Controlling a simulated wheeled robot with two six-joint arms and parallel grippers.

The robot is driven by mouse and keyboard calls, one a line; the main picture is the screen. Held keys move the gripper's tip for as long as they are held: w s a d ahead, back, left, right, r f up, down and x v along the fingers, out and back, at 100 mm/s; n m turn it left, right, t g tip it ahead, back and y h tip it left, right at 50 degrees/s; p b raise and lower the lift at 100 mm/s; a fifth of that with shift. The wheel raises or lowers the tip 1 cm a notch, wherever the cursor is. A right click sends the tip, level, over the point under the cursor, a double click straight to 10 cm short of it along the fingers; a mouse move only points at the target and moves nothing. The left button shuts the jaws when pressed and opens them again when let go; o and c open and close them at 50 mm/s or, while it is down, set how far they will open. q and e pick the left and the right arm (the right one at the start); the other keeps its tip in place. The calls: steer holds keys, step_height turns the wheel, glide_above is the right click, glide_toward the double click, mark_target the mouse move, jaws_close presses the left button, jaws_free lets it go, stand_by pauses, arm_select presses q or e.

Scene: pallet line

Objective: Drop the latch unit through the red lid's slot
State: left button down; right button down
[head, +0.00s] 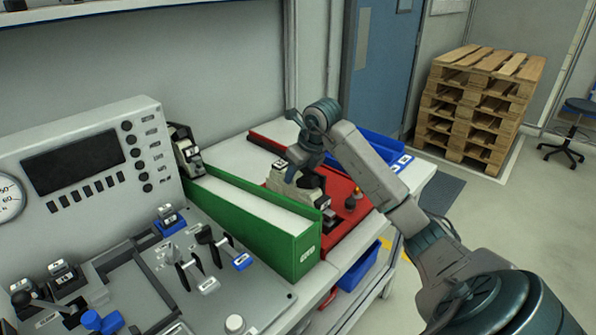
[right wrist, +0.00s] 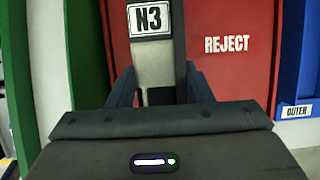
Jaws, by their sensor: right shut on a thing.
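My right gripper (head: 297,167) is over the red lid (head: 346,218) in the head view. It is shut on the latch unit (head: 307,182), a dark and cream piece with a white tag. In the right wrist view the latch unit (right wrist: 155,52) stands between the two fingers (right wrist: 158,90), and its tag reads N3. Behind it the red lid (right wrist: 232,75) carries the word REJECT. The slot is hidden, and I cannot tell whether the latch unit touches the lid. My left gripper is not in view.
A green-sided bin (head: 285,240) stands left of the red lid, and a blue bin (head: 372,148) on the right; a blue part marked OUTER (right wrist: 295,111) shows in the wrist view. A grey control panel (head: 95,170) fills the left. Pallets (head: 480,105) stand far back.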

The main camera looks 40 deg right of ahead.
steer(key=c, duration=0.6)
jaws_free()
steer(key=shift+c, duration=0.2)
steer(key=shift+s+r, duration=0.1)
steer(key=shift+r, duration=0.15)
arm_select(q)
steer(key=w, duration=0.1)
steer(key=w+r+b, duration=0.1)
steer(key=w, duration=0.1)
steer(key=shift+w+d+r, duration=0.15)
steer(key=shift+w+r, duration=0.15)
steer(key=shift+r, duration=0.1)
arm_select(e)
steer(key=v, duration=1)
steer(key=shift+r, duration=0.2)
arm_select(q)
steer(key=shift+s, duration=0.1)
